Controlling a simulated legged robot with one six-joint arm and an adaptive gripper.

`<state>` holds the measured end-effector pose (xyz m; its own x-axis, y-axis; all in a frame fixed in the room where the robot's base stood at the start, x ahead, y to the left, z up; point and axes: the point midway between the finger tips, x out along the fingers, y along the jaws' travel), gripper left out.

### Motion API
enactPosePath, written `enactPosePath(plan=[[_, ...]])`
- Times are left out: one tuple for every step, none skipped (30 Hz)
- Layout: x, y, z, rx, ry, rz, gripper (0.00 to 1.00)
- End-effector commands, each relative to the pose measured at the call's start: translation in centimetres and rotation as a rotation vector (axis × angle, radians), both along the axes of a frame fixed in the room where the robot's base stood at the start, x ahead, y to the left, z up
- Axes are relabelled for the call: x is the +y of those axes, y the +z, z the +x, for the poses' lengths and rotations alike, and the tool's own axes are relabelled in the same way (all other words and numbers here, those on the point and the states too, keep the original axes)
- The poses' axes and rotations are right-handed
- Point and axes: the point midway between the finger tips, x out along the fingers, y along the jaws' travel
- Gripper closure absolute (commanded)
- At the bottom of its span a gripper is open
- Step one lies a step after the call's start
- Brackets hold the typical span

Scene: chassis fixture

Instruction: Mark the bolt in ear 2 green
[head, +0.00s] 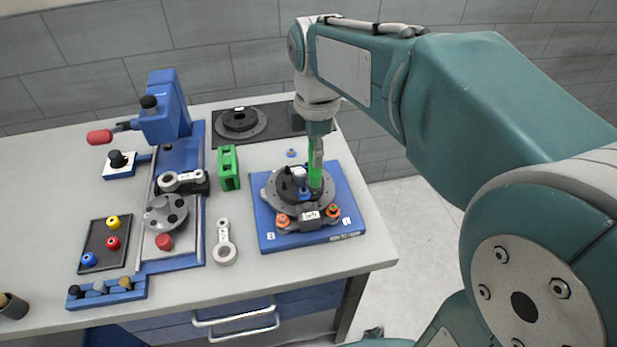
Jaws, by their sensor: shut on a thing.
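My gripper (317,152) points down over the right side of the round grey chassis part (268,193). It is shut on a green marker (315,181), which is partly hidden by the fingers. The marker's lower end is at the right side of the part; I cannot tell whether it touches. The part sits on a blue base plate (334,181). Two orange bolts show at its front, one at the left ear (283,220) and one at the right ear (334,210). A white label by the left one (271,236) seems to read 2. Any ear behind the gripper is hidden.
A green block (228,168) and a grey link (224,243) lie left of the plate. A blue press (166,112) stands further left. A dark tray (91,257) holds coloured knobs. A dark mat (278,119) with a disc lies behind. The table's right edge is close.

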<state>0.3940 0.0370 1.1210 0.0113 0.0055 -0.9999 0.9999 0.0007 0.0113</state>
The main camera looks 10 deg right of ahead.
Motion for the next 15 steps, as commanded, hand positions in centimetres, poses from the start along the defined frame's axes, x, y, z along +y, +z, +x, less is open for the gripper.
enactPosePath(plan=[[1.8,-0.1,0.1,0.002,0.010,0.003,1.00],[2.6,-0.2,0.1,0.002,0.010,0.005,1.00],[3.7,-0.3,0.0,0.004,0.009,0.006,1.00],[4.5,-0.4,0.0,0.005,0.009,0.008,1.00],[5.1,-0.5,0.0,0.006,0.008,0.009,1.00],[5.9,-0.5,-0.1,0.007,0.007,0.010,1.00],[6.4,-0.6,-0.2,0.008,0.006,0.011,1.00],[6.8,-0.6,-0.2,0.008,0.005,0.011,1.00],[7.2,-0.7,-0.3,0.008,0.003,0.012,1.00],[7.4,-0.7,-0.3,0.009,0.002,0.012,1.00],[7.5,-0.8,-0.3,0.009,0.001,0.012,1.00],[7.6,-0.9,-0.3,0.009,0.000,0.012,1.00],[7.5,-1.0,-0.3,0.010,0.000,0.012,1.00],[7.5,-1.1,-0.3,0.010,-0.001,0.013,1.00],[7.5,-1.3,-0.3,0.009,-0.001,0.013,1.00]])
